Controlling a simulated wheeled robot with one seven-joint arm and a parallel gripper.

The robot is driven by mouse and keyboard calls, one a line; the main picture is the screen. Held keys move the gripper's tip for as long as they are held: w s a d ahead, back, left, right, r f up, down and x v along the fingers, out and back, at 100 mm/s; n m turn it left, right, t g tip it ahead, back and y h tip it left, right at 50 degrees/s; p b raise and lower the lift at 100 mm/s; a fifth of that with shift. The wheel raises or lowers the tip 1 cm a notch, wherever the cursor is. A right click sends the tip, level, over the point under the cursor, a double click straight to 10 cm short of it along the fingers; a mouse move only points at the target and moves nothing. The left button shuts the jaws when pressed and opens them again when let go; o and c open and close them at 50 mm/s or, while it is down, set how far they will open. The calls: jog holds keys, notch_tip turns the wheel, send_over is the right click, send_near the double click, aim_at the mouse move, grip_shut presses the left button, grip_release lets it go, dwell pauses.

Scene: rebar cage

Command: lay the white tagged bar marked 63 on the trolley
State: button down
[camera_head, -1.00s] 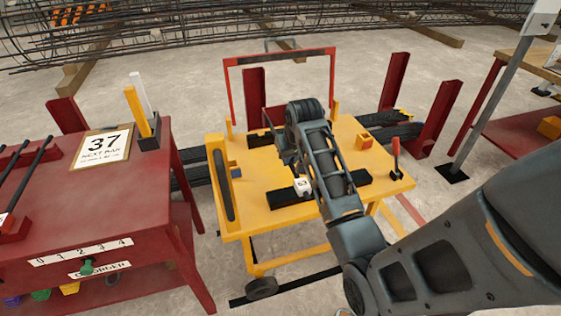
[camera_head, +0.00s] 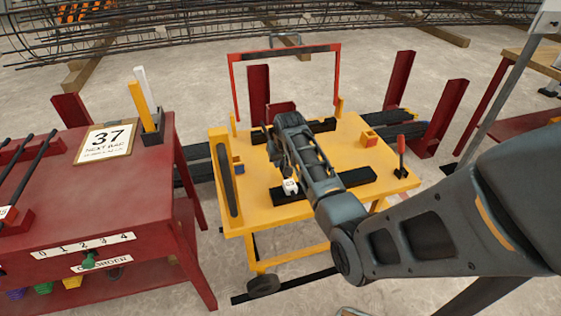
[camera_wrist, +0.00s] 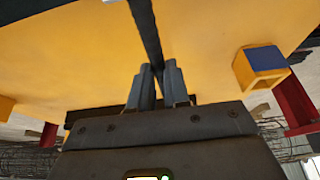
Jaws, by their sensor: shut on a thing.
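The yellow trolley (camera_head: 285,213) stands in the middle of the head view, with black strips on its top. My gripper (camera_wrist: 158,76) is over the trolley top and shut on a dark bar (camera_wrist: 147,32), which runs away between the fingertips in the wrist view. A white tag (camera_head: 290,186) shows beside my gripper in the head view; its number is too small to read. My arm hides much of the bar there. I cannot tell whether the bar touches the trolley.
A red hoop (camera_head: 285,52) rises at the trolley's far side. Red posts (camera_head: 440,118) stand to its right. A small blue-topped block (camera_wrist: 262,66) is on the trolley.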

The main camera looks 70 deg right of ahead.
jog(key=c, duration=1.6)
grip_release()
jog(key=shift+f, duration=0.1)
jog(key=o, duration=0.5)
